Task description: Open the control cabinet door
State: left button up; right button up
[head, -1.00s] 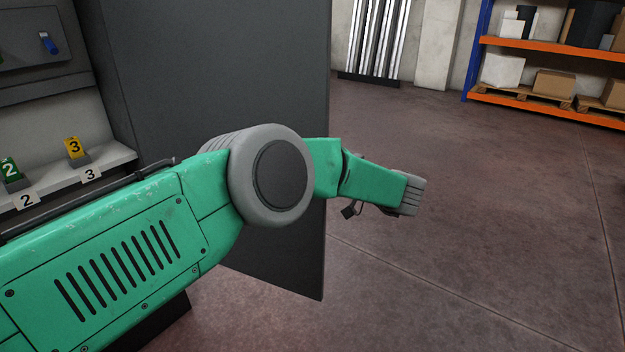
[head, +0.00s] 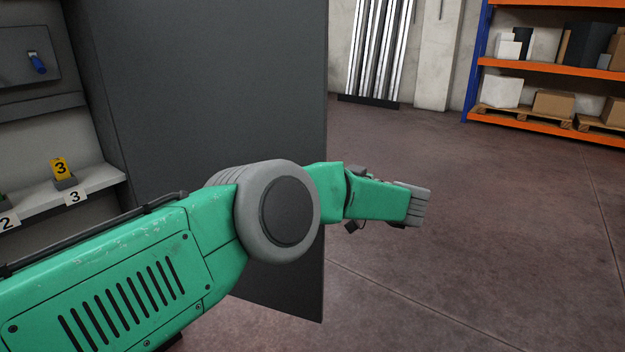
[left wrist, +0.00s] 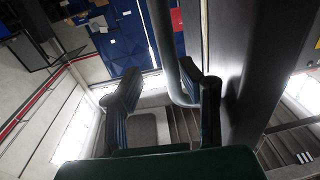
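The control cabinet door (head: 210,80) is a tall dark grey panel in the head view. It stands swung wide open beside the cabinet (head: 30,90) at the left. My left arm crosses in front of the panel. Its wrist end reaches past the door's free edge, and the fingers are not clear in the head view. In the left wrist view my left gripper (left wrist: 165,95) has its two dark fingers spread apart. A grey tubular handle (left wrist: 165,40) runs down between them, close to the right finger; I cannot tell if they touch. My right gripper is not in view.
Inside the cabinet a light shelf (head: 95,183) carries a yellow block marked 3 (head: 61,168). A blue switch (head: 38,64) is above it. An orange and blue storage rack (head: 545,65) stands far right. The floor (head: 470,200) right of the door is clear.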

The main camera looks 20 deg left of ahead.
aim_at(314, 134)
pick_arm(q)
notch_tip(314, 134, up, 10)
jog(key=shift+w+d+f, duration=0.1)
dwell(0.4)
